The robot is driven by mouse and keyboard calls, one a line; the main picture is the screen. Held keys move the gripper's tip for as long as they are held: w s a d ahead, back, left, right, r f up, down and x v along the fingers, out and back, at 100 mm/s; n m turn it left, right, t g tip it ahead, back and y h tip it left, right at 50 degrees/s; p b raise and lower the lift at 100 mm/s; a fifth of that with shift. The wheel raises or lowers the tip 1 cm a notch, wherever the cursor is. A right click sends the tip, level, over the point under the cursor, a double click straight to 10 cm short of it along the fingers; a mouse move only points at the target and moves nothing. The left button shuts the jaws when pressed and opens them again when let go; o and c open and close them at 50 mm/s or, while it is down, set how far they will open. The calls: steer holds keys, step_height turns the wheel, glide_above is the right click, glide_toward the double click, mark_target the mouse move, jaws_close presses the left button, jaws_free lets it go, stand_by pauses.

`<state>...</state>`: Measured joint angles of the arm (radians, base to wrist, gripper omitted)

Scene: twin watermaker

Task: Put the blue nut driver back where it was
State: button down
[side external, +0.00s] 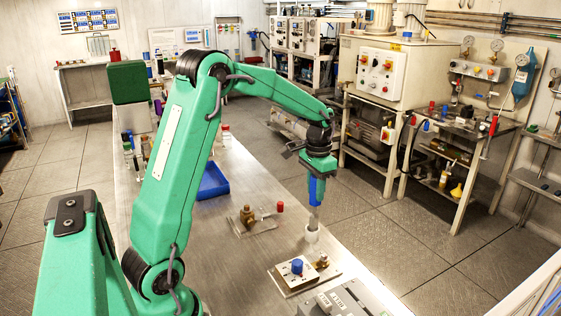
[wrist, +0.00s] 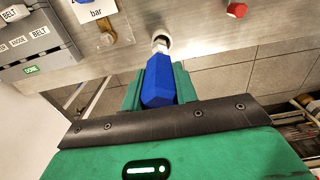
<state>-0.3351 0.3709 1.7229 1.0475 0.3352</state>
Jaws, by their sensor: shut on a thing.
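The blue nut driver (side external: 317,189) hangs upright, handle up, in my gripper (side external: 317,176) in the side view. My gripper is shut on its blue handle. Its metal shaft points down at a white round holder (side external: 312,235) near the bench's right edge. In the wrist view, the blue handle (wrist: 158,82) lies between the green jaws of my gripper (wrist: 160,95). The shaft's lower end meets the white ring of the holder (wrist: 161,43). I cannot tell how deep the tip sits in it.
A plate with a blue knob (side external: 297,267) and a brass fitting (side external: 321,261) stand close by. A grey labelled box (side external: 348,299) is at the near end. A brass valve (side external: 247,216), a red cap (side external: 280,207) and a blue tray (side external: 213,180) lie farther left.

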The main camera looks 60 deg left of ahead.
mark_target(314, 200)
steer(key=shift+a+f, duration=0.15)
steer(key=shift+a, duration=0.05)
steer(key=shift+f, duration=2.15)
steer(key=c, duration=1.1)
jaws_free()
step_height(314, 200, up, 12)
steer(key=shift+r, duration=0.15)
steer(key=shift+d+r, duration=0.1)
